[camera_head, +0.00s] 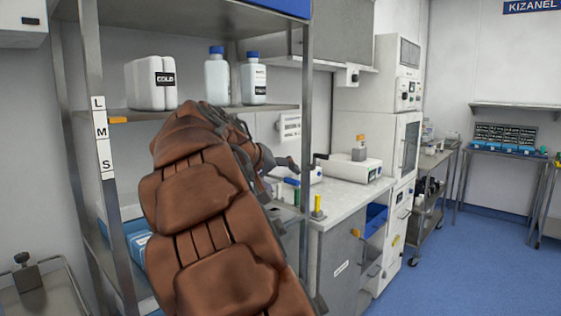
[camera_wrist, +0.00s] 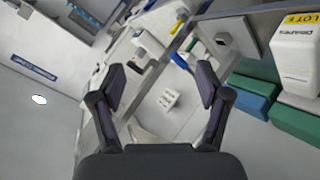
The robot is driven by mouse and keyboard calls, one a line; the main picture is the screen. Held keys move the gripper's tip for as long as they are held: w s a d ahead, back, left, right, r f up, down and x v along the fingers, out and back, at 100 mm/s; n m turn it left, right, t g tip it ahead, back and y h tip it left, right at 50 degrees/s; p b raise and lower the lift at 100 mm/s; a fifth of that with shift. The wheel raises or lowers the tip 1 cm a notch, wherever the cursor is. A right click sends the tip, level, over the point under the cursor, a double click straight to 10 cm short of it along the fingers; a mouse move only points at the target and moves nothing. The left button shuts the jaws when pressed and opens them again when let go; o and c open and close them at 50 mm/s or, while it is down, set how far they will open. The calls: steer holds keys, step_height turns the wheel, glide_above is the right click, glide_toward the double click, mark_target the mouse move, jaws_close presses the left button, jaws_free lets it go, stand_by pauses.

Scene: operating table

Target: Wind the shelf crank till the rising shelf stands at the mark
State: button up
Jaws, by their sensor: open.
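The rising shelf (camera_head: 200,108) is a steel shelf in the rack on the left. An orange tab (camera_head: 117,119) at its left front corner stands between the L and M on the lettered strip (camera_head: 103,135), which reads L, M, S downward.
A white jug (camera_head: 155,82) and two blue-capped bottles (camera_head: 253,82) stand on the shelf. A worktop (camera_head: 345,190) with small items lies to the right. A steel trolley (camera_head: 40,298) is at lower left. Blue floor (camera_head: 480,250) is clear at right.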

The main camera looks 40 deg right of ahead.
steer(key=shift+s+a+f+y+p, duration=0.4)
steer(key=shift+s+a+f, duration=0.05)
steer(key=shift+s+a, duration=0.3)
